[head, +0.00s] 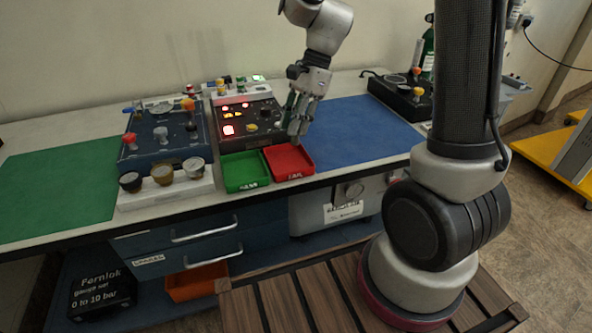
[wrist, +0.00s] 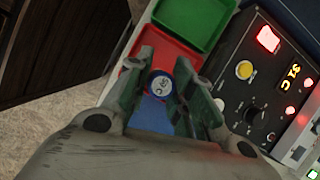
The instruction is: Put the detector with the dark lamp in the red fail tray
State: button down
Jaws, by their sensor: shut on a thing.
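My gripper (head: 297,132) points down at the back edge of the red fail tray (head: 299,177). In the wrist view, my gripper (wrist: 161,90) is shut on a small round detector (wrist: 160,85) with a white lettered face and a blue rim. No lamp on it can be made out, and the head view hides it behind the fingers. The red tray also shows in the wrist view (wrist: 184,62), just beyond the detector. I cannot tell the height of the detector above the tray.
A green tray (head: 243,185) stands against the red one on its left. A dark test panel (head: 262,115) with lit red displays stands behind the trays. Gauges (head: 162,176) and a blue trainer box (head: 150,145) stand left. The blue mat (head: 350,140) at right is clear.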

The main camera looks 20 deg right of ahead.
aim_at(294, 141)
jog(key=shift+w+f, duration=0.3)
jog(key=shift+f, duration=2.7)
jog(key=c, duration=1.2)
grip_release()
jog(key=shift+o, duration=0.2)
jog(key=v, duration=1.2)
